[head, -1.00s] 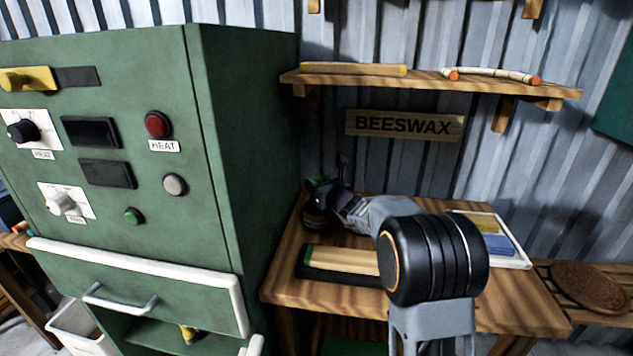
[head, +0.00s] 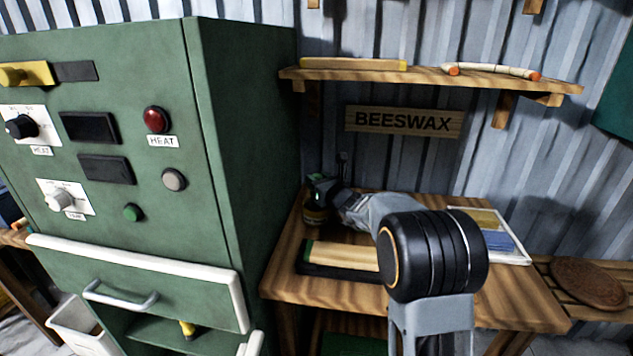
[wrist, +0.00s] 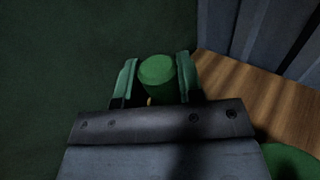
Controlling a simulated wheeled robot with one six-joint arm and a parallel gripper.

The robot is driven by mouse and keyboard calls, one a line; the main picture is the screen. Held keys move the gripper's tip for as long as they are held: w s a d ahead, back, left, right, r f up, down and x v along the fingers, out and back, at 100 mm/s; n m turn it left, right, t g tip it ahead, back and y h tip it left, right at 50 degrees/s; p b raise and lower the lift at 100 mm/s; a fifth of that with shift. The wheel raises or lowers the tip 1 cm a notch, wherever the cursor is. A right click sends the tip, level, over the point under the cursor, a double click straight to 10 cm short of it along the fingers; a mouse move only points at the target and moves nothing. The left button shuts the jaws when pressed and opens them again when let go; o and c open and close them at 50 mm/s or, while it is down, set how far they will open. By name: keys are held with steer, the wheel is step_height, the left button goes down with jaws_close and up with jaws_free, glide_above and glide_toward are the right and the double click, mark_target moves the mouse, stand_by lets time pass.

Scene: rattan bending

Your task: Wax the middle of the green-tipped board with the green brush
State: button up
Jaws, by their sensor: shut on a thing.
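The green-tipped board (head: 345,256) lies flat on a dark mat (head: 325,272) on the wooden table. Its green tip (head: 308,250) is at the left end, and my arm hides its right end. My gripper (head: 318,181) is at the back left of the table, above a small jar with a yellowish band (head: 314,216). In the wrist view my gripper (wrist: 156,80) is shut on the round green handle of the green brush (wrist: 157,70). The brush's bristles are hidden, so I cannot tell whether they touch the jar.
The green cabinet (head: 262,150) stands close on the left of my gripper. A pale tray (head: 517,254) with yellow and blue pads is at the table's right. A shelf (head: 430,76) with sticks hangs above the BEESWAX sign (head: 403,122). A round brown disc (head: 590,283) lies further right.

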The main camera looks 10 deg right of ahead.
steer(key=shift+f+b, duration=0.7)
steer(key=shift+b, duration=0.1)
stand_by(1.9)
steer(key=shift+r+p, duration=2.1)
steer(key=shift+r, duration=1.65)
